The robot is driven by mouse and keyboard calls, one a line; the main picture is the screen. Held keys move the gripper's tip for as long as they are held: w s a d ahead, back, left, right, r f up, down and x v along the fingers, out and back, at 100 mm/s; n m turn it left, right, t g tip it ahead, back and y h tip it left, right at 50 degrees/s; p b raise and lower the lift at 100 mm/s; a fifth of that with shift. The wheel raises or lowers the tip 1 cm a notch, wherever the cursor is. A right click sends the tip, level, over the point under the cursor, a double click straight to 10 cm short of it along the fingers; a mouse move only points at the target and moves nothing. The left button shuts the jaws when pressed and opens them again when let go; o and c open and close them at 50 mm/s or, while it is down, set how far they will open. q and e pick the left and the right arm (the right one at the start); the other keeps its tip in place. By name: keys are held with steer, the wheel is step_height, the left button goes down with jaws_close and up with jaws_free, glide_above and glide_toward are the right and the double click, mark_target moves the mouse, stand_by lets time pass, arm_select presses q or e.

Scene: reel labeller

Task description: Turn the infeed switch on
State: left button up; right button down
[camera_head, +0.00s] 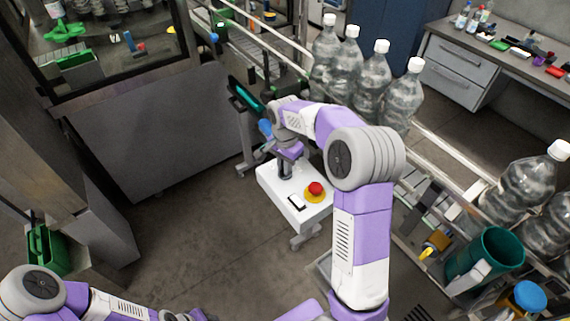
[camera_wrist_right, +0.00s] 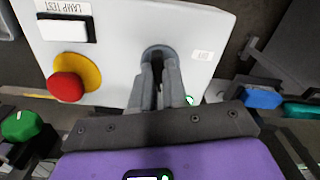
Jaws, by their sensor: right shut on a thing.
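The white control box (camera_head: 270,195) stands low in front of me; its panel (camera_wrist_right: 120,30) fills the top of the right wrist view. The infeed switch is a dark round knob (camera_wrist_right: 158,49) on this panel, mostly hidden behind my fingers. A small label beside it reads OFF (camera_wrist_right: 202,54), upside down in this view. My right gripper (camera_wrist_right: 158,75) is shut on the switch, reaching down to the far end of the box in the head view (camera_head: 285,170). The knob's pointing direction is hidden. My left arm shows at the lower left, its gripper out of the picture.
The panel also carries a red emergency button (camera_head: 316,188) on a yellow ring and a lamp test rocker (camera_head: 296,203). Large bottles (camera_head: 372,80) line the conveyor on the right. A teal bin (camera_head: 485,255) stands at lower right. Floor left of the box is clear.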

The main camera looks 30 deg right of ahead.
steer(key=shift+m+p, duration=0.35)
steer(key=shift+m, duration=1.55)
steer(key=c, duration=1.1)
jaws_free()
steer(key=shift+c, duration=0.2)
steer(key=shift+r, duration=0.1)
step_height(320, 180, up, 7)
steer(key=shift+r+p, duration=0.2)
steer(key=shift+p, duration=0.2)
